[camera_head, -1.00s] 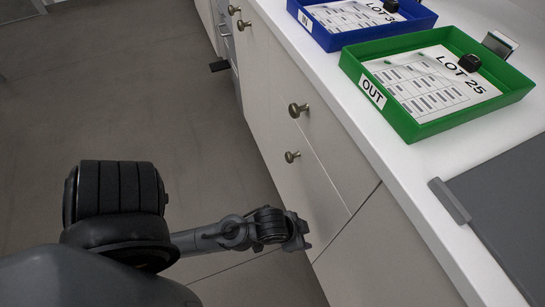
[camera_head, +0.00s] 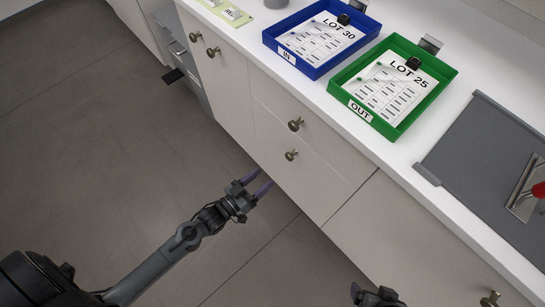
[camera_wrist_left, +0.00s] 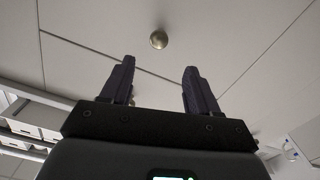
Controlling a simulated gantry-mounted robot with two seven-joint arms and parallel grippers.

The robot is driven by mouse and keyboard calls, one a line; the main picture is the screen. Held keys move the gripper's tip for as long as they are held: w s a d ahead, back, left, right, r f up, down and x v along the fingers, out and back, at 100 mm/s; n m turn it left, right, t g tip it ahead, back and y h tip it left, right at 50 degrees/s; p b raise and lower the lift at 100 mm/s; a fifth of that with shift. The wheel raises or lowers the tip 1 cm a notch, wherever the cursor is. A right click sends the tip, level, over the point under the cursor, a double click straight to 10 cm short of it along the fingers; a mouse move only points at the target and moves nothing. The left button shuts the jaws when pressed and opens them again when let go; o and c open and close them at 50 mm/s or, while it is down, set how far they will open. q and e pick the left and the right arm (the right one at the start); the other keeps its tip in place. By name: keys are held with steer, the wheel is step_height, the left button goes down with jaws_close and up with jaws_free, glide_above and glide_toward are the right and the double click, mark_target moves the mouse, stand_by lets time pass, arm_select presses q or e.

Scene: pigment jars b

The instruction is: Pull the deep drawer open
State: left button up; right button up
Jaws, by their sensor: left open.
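The white cabinet front has two drawers, one above the other, both flush with the front. The lower, deep drawer (camera_head: 308,184) carries a round metal knob (camera_head: 291,155). The upper, shallower drawer (camera_head: 322,142) has its own knob (camera_head: 295,125). My left gripper (camera_head: 260,181) is open and empty, its purple fingers pointing at the cabinet, below and left of the lower knob and apart from it. In the left wrist view a round knob (camera_wrist_left: 158,39) shows beyond and between the open fingertips (camera_wrist_left: 160,67). My right gripper (camera_head: 376,297) shows only partly at the bottom edge.
On the white counter stand a blue tray (camera_head: 315,72) and a green tray (camera_head: 392,137) with paper sheets. A grey mat (camera_head: 465,150) lies at the right. More knobs (camera_head: 212,51) are on the cabinet at the far left. The floor (camera_head: 90,130) left of the cabinet is clear.

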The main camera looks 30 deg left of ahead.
mark_target(288, 158)
arm_select(q)
steer(key=b+x, duration=0.3)
steer(key=x, duration=0.6)
steer(key=shift+d, duration=0.1)
steer(key=shift+w+d+b, duration=0.3)
steer(key=shift+w+b, duration=0.1)
steer(key=shift+w, duration=0.3)
steer(key=shift+c, duration=0.3)
jaws_close()
